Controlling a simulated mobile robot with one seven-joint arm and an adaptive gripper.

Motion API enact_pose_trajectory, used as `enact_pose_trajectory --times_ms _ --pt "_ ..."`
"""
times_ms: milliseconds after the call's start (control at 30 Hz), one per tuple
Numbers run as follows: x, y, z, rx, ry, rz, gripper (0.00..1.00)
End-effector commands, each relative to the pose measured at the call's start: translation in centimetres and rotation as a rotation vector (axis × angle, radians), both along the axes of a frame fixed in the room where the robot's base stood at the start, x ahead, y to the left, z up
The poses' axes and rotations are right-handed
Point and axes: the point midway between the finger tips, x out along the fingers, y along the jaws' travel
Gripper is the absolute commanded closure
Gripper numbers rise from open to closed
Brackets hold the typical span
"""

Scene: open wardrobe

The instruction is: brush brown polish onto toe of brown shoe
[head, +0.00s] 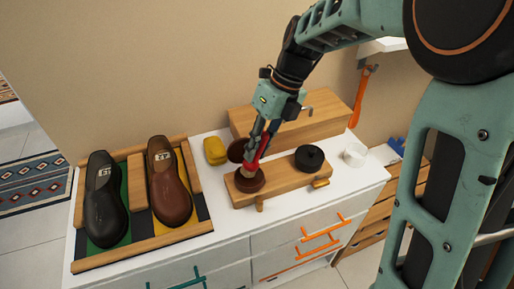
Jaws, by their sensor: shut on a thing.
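The brown shoe (168,187) sits on the right side of a wooden-edged tray (137,180), on a yellow patch, its toe toward the front. My gripper (260,147) is shut on a red-handled brush (258,157), pointing down. The brush's lower end is at a round brown polish tin (249,181) on a wooden stand (276,184). I cannot tell whether the bristles touch the polish. Another round brown piece (237,150) lies just behind, partly hidden by my gripper.
A black shoe (103,205) stands left of the brown one. A black round tin (309,158) sits on the stand's right part. A yellow sponge-like block (215,150), a white cup (355,154) and a wooden box (325,115) are nearby. White countertop is clear between tray and stand.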

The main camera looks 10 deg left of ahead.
Motion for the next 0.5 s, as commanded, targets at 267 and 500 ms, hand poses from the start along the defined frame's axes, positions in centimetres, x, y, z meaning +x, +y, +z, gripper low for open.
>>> enact_pose_trajectory --times_ms 267,500 --pt "0.0 0.0 -0.35 0.0 0.0 0.0 1.0" --pt "0.0 0.01 -0.64 0.0 0.0 0.0 1.0"
